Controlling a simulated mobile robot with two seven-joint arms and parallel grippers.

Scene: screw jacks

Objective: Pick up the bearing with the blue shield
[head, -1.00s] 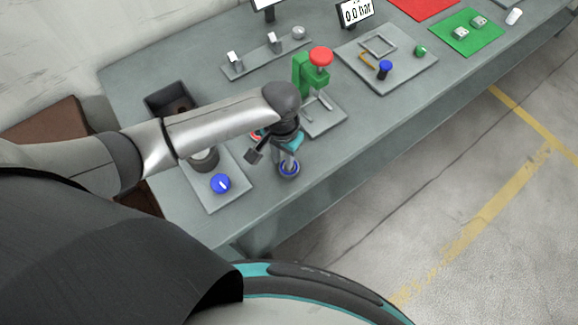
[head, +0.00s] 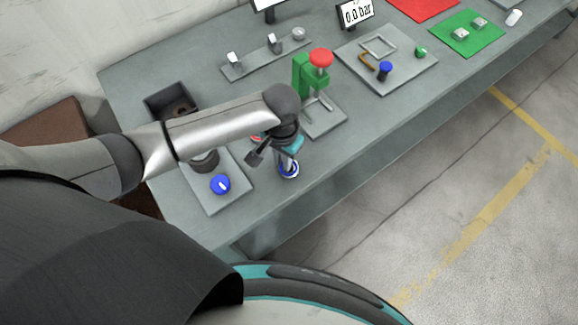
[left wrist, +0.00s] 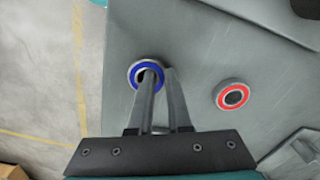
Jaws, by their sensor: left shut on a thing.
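The bearing with the blue shield (head: 289,169) is near the front edge of the bench in the head view, under my left gripper (head: 288,160). In the left wrist view the blue-shielded bearing (left wrist: 132,76) shows as a ring at the fingertips. One finger of my left gripper (left wrist: 160,75) reaches over its bore and the other is at its right side. The gripper is shut on its ring wall. I cannot tell whether the bearing is clear of the bench. My right gripper is not in view.
A red-shielded bearing (left wrist: 233,96) lies to the right in the left wrist view. A plate with a blue knob (head: 220,184) is left of my gripper. A green press with a red top (head: 320,57) stands behind it. Bare bench (head: 345,150) lies to the right.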

